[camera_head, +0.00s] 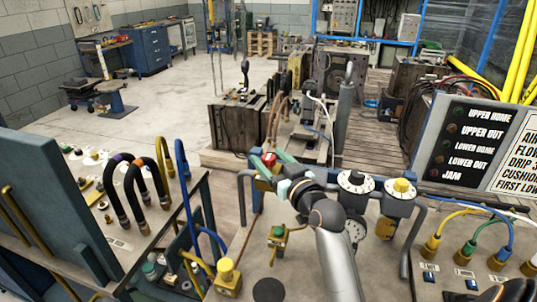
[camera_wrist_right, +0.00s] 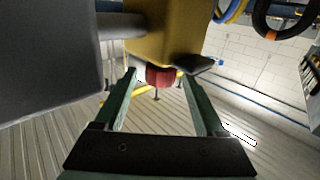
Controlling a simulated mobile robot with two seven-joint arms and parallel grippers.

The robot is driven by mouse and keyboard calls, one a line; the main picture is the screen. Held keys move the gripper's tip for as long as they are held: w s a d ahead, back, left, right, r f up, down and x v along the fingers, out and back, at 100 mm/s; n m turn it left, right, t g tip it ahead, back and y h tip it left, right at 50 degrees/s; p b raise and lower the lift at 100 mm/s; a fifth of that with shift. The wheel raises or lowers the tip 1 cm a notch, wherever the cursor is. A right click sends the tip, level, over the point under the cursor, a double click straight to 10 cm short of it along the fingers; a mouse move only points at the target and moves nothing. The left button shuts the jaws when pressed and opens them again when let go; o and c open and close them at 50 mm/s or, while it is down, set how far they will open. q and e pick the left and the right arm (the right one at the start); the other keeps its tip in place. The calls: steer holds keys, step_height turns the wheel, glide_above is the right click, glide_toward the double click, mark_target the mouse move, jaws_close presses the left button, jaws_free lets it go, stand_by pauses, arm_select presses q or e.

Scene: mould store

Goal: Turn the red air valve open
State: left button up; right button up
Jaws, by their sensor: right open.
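The red air valve (camera_head: 268,159) shows as a small red patch between my right gripper's fingers in the head view. In the right wrist view it is a red knob (camera_wrist_right: 162,76) under a yellow body (camera_wrist_right: 163,40). My right gripper (camera_head: 266,164) is open, with its green fingers on either side of the knob. In the right wrist view the gripper (camera_wrist_right: 159,79) has the knob between its fingertips, with gaps at both sides. Much of the valve is hidden in the head view. My left gripper is not in view.
A panel with black hoses (camera_head: 130,190) stands at left. A lettered signboard (camera_head: 470,145) is at right. A grey block (camera_wrist_right: 50,60) is close at left in the wrist view.

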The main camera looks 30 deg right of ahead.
steer(key=shift+w, duration=0.6)
jaws_close()
